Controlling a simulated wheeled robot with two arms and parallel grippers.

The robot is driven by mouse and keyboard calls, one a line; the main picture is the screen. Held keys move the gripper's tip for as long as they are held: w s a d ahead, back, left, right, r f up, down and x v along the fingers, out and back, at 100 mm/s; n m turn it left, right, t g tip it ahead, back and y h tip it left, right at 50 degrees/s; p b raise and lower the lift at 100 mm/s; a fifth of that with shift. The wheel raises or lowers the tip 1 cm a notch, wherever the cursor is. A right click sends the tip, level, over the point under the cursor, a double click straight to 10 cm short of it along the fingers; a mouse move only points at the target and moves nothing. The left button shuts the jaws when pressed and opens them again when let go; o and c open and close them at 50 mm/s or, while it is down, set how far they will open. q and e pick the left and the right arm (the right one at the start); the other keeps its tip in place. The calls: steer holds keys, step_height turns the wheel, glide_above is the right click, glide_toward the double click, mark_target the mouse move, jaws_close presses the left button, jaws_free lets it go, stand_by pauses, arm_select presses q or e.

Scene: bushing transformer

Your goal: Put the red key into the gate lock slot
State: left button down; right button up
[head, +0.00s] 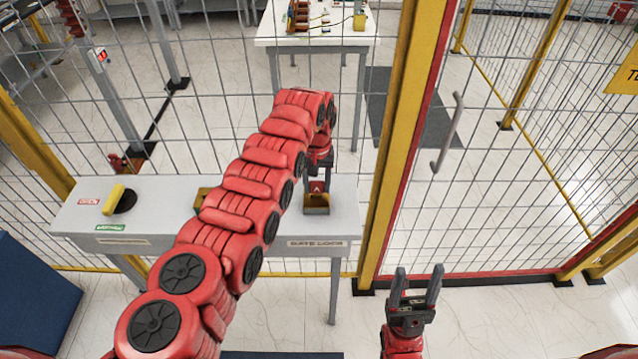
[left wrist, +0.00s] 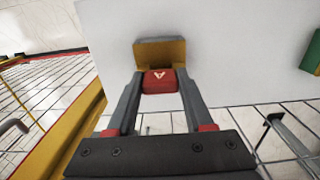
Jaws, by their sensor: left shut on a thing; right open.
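My left gripper (head: 318,168) is over the right part of the grey gate lock desk, and it also shows in the left wrist view (left wrist: 158,85). It is shut on the red key (left wrist: 160,80), a red block with a white mark, which also shows in the head view (head: 317,187). The key is at the yellow-brown gate lock slot (head: 316,204), seen in the left wrist view too (left wrist: 160,50). I cannot tell how deep the key sits in it. My right gripper (head: 416,272) is open and empty, low in front of the gate.
The grey desk (head: 270,225) has a yellow handle (head: 116,198) on a dark disc at the left. Behind stands a wire fence with yellow posts (head: 405,140), and a gate with a grey handle (head: 447,135). A white table (head: 315,30) with items stands beyond the fence.

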arm_select(q)
steer(key=shift+f+b, duration=0.3)
steer(key=shift+f, duration=0.05)
stand_by(0.3)
steer(key=shift+c, duration=1)
jaws_free()
steer(key=shift+w+r+b, duration=0.1)
steer(key=shift+r+b, duration=0.2)
steer(key=shift+r, duration=0.25)
step_height(320, 180, up, 7)
steer(key=shift+f+b, duration=0.2)
steer(key=shift+b, duration=1.05)
step_height(320, 180, up, 10)
steer(key=p, duration=0.8)
steer(key=shift+d+p, duration=0.15)
steer(key=shift+p, duration=0.15)
